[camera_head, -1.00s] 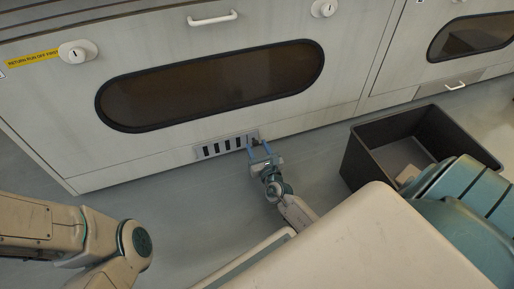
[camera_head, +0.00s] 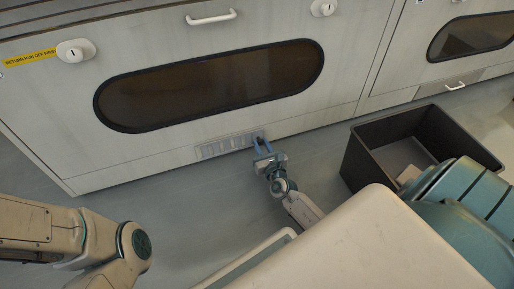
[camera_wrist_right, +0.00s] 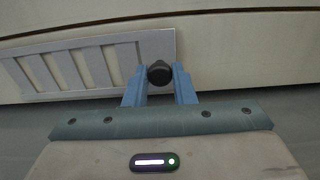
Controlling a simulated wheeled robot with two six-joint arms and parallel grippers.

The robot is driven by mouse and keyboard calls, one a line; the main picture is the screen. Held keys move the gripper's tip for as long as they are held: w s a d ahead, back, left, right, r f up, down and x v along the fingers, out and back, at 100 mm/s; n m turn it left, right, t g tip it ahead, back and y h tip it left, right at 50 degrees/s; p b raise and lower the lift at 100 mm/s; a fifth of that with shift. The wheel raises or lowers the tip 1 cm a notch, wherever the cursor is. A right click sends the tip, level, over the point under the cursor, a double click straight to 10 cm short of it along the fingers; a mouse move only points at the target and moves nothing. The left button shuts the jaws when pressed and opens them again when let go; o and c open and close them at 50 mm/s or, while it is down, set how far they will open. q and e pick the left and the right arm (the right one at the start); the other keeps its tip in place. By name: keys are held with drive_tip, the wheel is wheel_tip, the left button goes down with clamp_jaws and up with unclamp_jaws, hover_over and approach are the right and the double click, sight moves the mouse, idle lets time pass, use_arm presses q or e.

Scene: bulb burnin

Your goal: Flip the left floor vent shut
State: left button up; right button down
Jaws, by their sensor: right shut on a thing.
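The left floor vent (camera_head: 222,147) is a pale slatted panel low on the front of the left cabinet, and its slots now show light grey instead of dark. It also shows in the right wrist view (camera_wrist_right: 69,69), with light slats and no dark gaps. My right gripper (camera_head: 260,143) is at the vent's right end, with its blue fingers on either side of a dark round knob (camera_wrist_right: 159,72). It is shut on that knob. My left arm (camera_head: 100,243) shows at the lower left, but its gripper is out of view.
A dark open bin (camera_head: 364,163) stands on the floor to the right, with a small pale item (camera_head: 408,174) in it. The left cabinet (camera_head: 340,105) has a long dark window (camera_head: 215,85) above the vent. Grey floor lies clear left of my right arm.

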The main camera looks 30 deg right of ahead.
drive_tip(key=shift+d, duration=0.25)
drive_tip(key=c, duration=1.2)
unclamp_jaws()
drive_tip(key=shift+s+d, duration=0.1)
drive_tip(key=shift+s, duration=0.05)
drive_tip(key=p+v, duration=0.2)
drive_tip(key=v, duration=0.8)
drive_tip(key=shift+s, duration=0.4)
